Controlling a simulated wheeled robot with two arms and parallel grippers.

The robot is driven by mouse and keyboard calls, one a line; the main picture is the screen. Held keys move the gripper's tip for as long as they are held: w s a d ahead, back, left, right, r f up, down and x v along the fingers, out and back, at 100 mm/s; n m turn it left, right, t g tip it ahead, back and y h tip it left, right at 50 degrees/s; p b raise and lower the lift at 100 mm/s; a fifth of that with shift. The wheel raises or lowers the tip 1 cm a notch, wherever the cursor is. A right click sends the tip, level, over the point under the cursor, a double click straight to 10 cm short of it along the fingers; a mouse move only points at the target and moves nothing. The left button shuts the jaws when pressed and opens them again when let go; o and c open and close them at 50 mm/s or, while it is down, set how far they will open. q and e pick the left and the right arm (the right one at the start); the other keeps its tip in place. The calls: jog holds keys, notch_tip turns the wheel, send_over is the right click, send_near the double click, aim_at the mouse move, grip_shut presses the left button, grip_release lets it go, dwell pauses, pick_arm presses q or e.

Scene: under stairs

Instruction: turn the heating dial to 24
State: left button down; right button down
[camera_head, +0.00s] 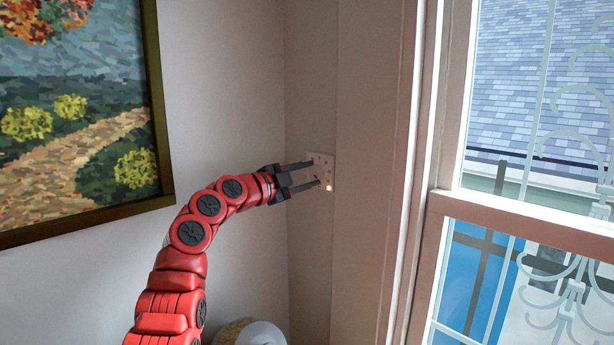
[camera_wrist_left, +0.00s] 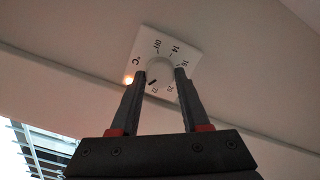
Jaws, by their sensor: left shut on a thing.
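The heating dial is a round white knob (camera_wrist_left: 159,72) on a square white plate (camera_wrist_left: 166,48) with dark numbers and a °C mark, fixed to the wall. In the head view the plate (camera_head: 322,168) sits on the narrow wall by the window. A small orange light (camera_head: 329,188) glows at its lower edge. My left gripper (camera_wrist_left: 160,78) has its two dark fingers on either side of the knob and is shut on it. In the head view the left gripper (camera_head: 317,173) reaches the plate from the left. My right gripper is not in view.
A framed landscape painting (camera_head: 158,100) hangs on the wall at the left. A window with a white frame (camera_head: 440,150) stands to the right of the dial. A round pale object (camera_head: 262,333) shows at the bottom, partly cut off.

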pick_arm(q)
jog(key=shift+c, duration=1.9)
grip_release()
jog(key=shift+f, duration=0.1)
jog(key=shift+s+a, duration=0.4)
jog(key=b+v, duration=0.5)
jog(key=v, duration=1.1)
jog(key=shift+s+a, duration=0.1)
